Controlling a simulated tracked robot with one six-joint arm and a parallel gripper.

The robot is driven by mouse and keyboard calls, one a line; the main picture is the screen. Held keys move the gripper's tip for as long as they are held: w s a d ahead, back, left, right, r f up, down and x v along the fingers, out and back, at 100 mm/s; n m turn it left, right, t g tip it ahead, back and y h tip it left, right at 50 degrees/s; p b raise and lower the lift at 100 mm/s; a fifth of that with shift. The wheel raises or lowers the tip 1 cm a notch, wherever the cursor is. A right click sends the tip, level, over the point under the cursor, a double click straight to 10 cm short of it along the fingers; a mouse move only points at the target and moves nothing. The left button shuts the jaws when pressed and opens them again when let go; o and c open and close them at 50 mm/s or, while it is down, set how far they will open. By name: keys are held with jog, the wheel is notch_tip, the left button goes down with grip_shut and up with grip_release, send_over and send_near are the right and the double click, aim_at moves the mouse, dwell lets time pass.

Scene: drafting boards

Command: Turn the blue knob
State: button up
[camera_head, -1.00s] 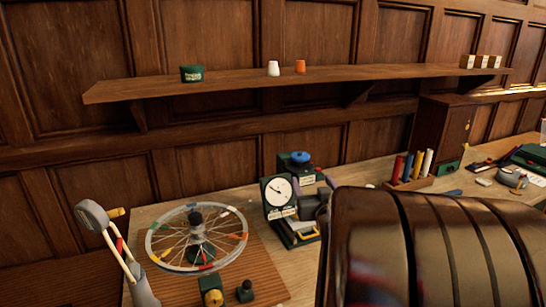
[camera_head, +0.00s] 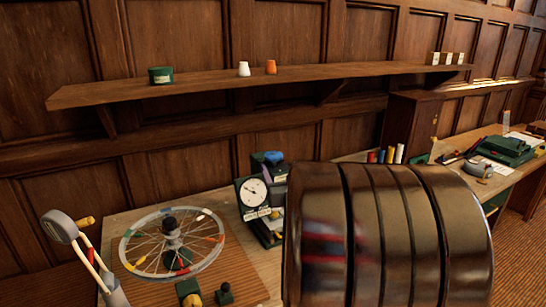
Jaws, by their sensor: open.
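The blue knob (camera_head: 273,157) sits on top of a dark green box (camera_head: 262,171) behind a white-faced dial gauge (camera_head: 252,191), near the middle of the bench. The knob is seen clear of any contact. A large dark metal link of my own arm fills the lower right and covers the area just right of the gauge. My gripper does not show; it is hidden or out of frame.
A spoked wheel (camera_head: 132,240) with coloured tags lies on a wooden board left of the gauge. A grey lamp-like stand (camera_head: 60,226) is at far left. A shelf (camera_head: 215,85) with small cups runs above. Coloured tubes (camera_head: 390,154) stand right of the knob.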

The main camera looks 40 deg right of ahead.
aim_at(276, 160)
jog(key=x, duration=1)
jog(key=c, duration=1.1)
